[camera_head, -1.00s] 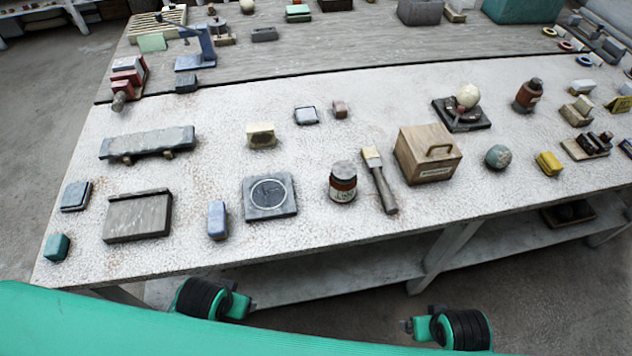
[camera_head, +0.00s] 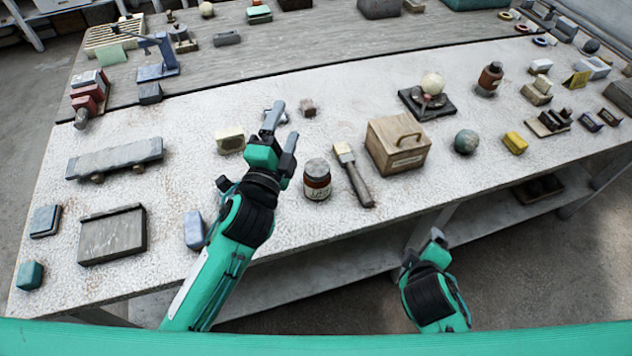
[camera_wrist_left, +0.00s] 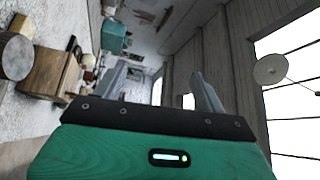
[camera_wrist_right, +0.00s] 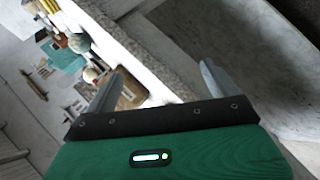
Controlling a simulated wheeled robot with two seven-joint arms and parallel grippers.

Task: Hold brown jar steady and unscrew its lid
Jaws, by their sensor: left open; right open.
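The brown jar (camera_head: 317,187) stands upright near the front edge of the table, with a grey lid (camera_head: 316,168) on top and a pale label on its front. My left gripper (camera_head: 281,130) is open and empty above the table, just left of and beyond the jar, apart from it. The jar appears at the left edge of the left wrist view (camera_wrist_left: 14,58), outside the fingers. My right gripper (camera_head: 424,250) is open and empty in front of the table edge, to the right of the jar and lower.
A reddish-brown bottle (camera_head: 489,79) stands farther back right. A blue block (camera_head: 194,230) lies by my left forearm. My left arm hides the table left of the jar.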

